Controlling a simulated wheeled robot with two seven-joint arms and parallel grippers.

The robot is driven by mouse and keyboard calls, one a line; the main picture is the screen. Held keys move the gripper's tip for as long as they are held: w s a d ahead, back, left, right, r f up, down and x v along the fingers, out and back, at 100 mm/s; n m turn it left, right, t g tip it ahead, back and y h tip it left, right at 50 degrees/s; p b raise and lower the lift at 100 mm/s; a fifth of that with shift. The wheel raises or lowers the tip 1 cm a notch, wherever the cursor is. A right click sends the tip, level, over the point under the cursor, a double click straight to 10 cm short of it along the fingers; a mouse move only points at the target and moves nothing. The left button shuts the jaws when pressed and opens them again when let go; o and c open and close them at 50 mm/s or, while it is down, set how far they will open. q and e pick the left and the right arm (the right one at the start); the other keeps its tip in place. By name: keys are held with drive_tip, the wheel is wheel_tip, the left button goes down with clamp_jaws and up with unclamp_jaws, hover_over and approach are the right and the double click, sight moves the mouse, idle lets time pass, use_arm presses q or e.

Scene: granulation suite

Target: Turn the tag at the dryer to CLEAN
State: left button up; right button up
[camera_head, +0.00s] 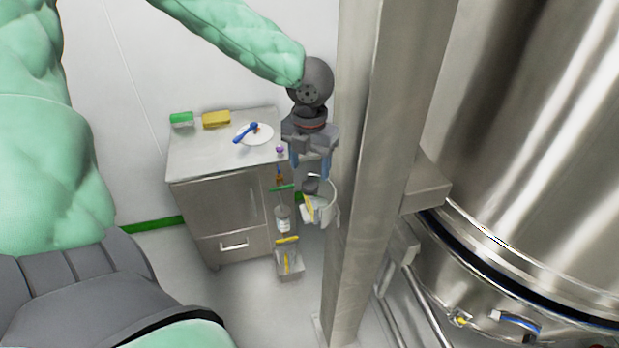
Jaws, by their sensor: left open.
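The dryer (545,130) is the large shiny steel vessel filling the right side. A steel post (375,150) stands in front of it. I cannot make out a tag on the dryer or the post. My left gripper (310,166) points down just left of the post, its two blue fingers apart with nothing visible between them. My right gripper is not in view.
The steel cabinet (215,215) holds a green sponge (181,119), a yellow sponge (216,119) and a white plate (262,137) with a blue-handled tool. A white bucket (325,212) and hanging cleaning tools are beside it.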

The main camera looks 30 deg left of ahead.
sight(310, 185)
use_arm(q)
drive_tip(key=shift+f+p, duration=0.55)
drive_tip(key=shift+f, duration=2.15)
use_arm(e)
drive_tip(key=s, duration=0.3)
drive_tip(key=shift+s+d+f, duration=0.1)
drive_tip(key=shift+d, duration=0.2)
use_arm(q)
drive_tip(key=c, duration=1)
